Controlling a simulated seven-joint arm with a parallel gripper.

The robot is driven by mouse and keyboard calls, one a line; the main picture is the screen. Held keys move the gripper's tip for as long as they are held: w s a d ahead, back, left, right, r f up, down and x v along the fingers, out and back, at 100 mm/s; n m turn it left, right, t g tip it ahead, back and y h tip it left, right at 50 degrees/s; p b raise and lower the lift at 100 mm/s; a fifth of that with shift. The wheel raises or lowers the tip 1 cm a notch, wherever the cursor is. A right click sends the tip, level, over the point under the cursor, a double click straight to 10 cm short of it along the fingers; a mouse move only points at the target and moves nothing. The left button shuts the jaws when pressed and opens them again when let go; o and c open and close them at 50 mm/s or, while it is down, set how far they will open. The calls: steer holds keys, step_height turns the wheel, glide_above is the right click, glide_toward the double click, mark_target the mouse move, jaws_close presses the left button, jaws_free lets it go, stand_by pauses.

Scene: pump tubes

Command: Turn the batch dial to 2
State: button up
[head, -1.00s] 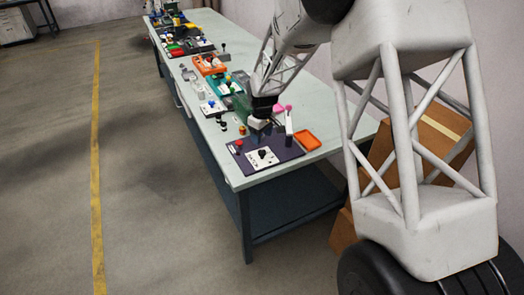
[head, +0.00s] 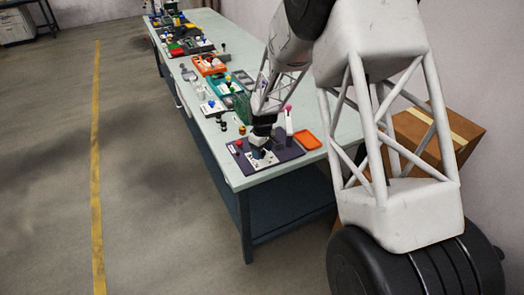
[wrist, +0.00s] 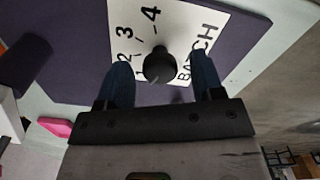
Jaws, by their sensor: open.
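The batch dial (wrist: 160,66) is a round black knob on a white plate (wrist: 205,22) marked 1, 2, 3, 4 and BATCH in the wrist view. I cannot tell which number it points to. The plate also shows in the head view (head: 262,159), on a dark purple board (head: 290,153), partly behind my gripper (head: 258,148). In the wrist view the two blue fingers of my gripper (wrist: 162,78) are open, one on each side of the dial, with gaps between them and the knob.
A red knob (head: 238,143) is at the board's left edge. An orange tray (head: 307,140) lies to the right. A white post with a pink top (head: 289,118) stands behind. Several devices crowd the bench further back. The bench's front edge is close by.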

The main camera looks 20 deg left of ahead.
steer(key=shift+f, duration=0.1)
steer(key=c, duration=0.9)
steer(key=shift+m, duration=0.5)
steer(key=m, duration=0.3)
steer(key=shift+m, duration=2.5)
steer(key=o, duration=0.9)
